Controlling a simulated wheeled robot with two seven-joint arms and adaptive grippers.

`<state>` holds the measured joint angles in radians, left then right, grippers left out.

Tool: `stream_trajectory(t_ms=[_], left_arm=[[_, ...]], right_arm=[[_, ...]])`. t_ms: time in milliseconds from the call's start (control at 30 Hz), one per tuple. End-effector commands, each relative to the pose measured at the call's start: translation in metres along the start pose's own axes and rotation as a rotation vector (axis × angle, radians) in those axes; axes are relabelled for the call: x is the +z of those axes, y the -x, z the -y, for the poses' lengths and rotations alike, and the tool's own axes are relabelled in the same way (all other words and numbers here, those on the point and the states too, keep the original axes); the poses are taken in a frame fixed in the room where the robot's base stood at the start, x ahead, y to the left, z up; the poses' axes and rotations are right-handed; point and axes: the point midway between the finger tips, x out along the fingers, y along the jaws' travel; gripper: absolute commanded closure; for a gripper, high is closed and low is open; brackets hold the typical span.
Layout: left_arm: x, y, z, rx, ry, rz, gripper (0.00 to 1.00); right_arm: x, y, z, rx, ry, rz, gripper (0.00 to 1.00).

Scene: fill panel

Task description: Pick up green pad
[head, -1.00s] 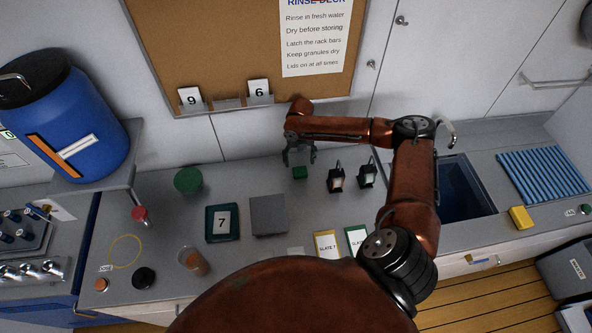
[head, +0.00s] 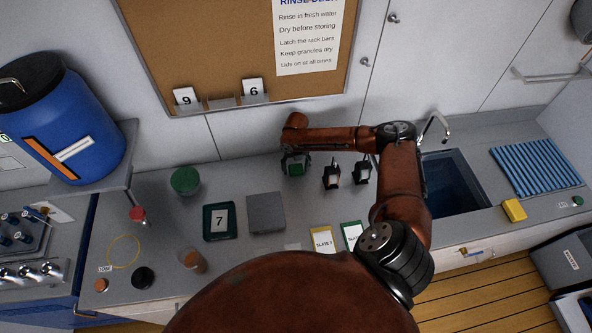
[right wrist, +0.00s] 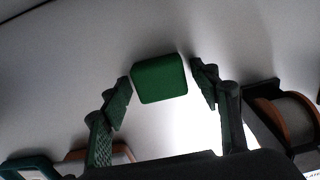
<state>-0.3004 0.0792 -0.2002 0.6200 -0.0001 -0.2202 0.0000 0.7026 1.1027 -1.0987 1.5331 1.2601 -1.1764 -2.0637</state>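The small green pad (head: 295,169) lies on the grey counter, toward the back near the wall. My right gripper (head: 295,164) reaches over it from above, with its fingers on either side. In the right wrist view the green pad (right wrist: 160,78) sits between the tips of the open fingers (right wrist: 163,88). My left gripper is out of view.
Two dark lantern-like items (head: 331,176) stand just right of the pad. A grey block (head: 266,213) and a tray marked 7 (head: 219,221) lie to the front left. A round green lid (head: 185,181) is further left; a sink (head: 455,184) is right.

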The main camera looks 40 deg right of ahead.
Motion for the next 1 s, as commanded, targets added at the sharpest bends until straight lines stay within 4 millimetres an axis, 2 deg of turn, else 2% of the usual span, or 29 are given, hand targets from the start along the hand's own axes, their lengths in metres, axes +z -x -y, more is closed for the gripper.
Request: stream_trajectory(t_ms=[33, 400, 767, 1000], left_arm=[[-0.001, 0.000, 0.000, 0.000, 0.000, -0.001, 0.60], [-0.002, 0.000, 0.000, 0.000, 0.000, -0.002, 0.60], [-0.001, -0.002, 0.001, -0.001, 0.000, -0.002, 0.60], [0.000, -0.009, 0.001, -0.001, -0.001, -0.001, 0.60]], right_arm=[[0.000, 0.000, 0.000, 0.000, 0.000, 0.000, 0.49], [0.000, 0.000, 0.000, 0.000, 0.000, 0.000, 0.74], [0.001, 0.005, 0.000, 0.001, 0.000, 0.001, 0.74], [-0.001, 0.034, 0.000, 0.001, 0.002, 0.002, 0.74]])
